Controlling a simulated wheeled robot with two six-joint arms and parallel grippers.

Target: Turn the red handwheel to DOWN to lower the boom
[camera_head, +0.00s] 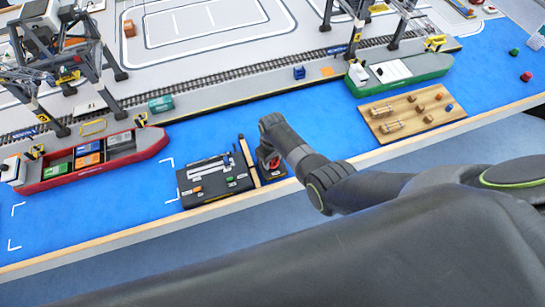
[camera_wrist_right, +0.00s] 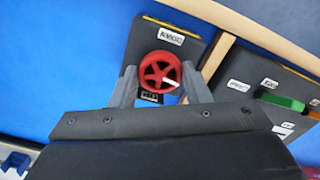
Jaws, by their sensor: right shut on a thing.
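The red handwheel (camera_wrist_right: 160,66) sits on a dark panel (camera_wrist_right: 141,45) in the right wrist view. It has several spokes and a white mark at its lower right. My right gripper (camera_wrist_right: 160,82) is shut on the handwheel, with one grey finger at each side of its rim. One white label (camera_wrist_right: 170,36) lies above the wheel and another (camera_wrist_right: 151,97) below it; I cannot read them surely. In the head view only a bit of the red wheel (camera_head: 272,162) shows beside my right gripper (camera_head: 270,152); my arm hides the rest. My left gripper is not in view.
A black control box (camera_head: 240,183) with small levers stands left of the handwheel, with a wooden strip (camera_head: 248,160) between. Farther off are a red ship (camera_head: 125,149), a green ship (camera_head: 425,77) and gantry cranes. A wooden board (camera_head: 412,119) with small pieces lies right.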

